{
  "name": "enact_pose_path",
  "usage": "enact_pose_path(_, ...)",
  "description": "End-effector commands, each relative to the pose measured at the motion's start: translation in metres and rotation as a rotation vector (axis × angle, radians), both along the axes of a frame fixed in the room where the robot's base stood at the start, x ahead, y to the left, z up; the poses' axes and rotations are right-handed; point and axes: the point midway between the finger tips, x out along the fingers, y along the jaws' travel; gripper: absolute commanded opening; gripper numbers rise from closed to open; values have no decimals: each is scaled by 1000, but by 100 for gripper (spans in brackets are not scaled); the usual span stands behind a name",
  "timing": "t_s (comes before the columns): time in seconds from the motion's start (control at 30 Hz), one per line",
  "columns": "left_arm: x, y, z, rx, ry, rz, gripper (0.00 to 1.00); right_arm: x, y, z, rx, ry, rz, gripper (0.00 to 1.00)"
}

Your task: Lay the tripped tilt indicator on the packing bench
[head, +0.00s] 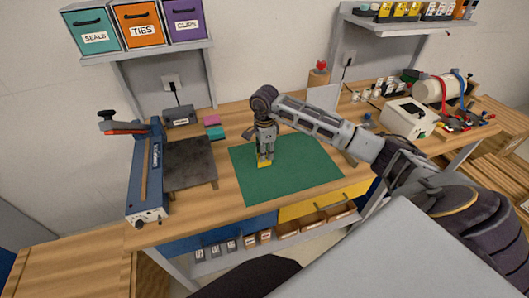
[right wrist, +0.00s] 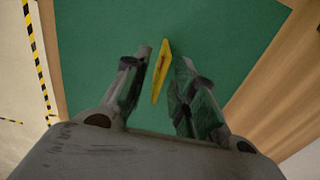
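The tilt indicator is a thin yellow piece (head: 264,162) at the green mat (head: 310,165) on the packing bench (head: 226,118). In the right wrist view the indicator (right wrist: 161,70) shows nearly edge-on, with a small reddish mark. My right gripper (head: 265,153) points down over the mat. In the right wrist view its two fingers (right wrist: 165,72) stand apart on either side of the indicator, with green showing in the gaps. I cannot tell whether the indicator lies flat or stands on edge. My left gripper is not in view.
A blue sealer (head: 148,180) and a dark plate (head: 189,163) stand left of the mat. A white label printer (head: 408,117) and a cream cylinder (head: 440,88) stand at the right. Bins marked seals, ties and clips sit on a shelf (head: 150,53) above. The mat around the gripper is clear.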

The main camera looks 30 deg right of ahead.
Motion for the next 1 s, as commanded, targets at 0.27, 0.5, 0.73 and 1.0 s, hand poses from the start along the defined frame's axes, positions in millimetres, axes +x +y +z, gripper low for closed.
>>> enact_pose_path(0.27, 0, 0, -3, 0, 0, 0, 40, 1, 0, 27, -1, -4, 1, 27)
enact_pose_path(0.5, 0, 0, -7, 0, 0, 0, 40, 0, 0, 56, 0, -3, 1, 27)
enact_pose_path(0.73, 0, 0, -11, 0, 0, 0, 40, 1, 0, 82, 0, -3, 0, 27)
enact_pose_path(1.0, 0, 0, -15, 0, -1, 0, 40, 0, 0, 109, -1, -3, 0, 27)
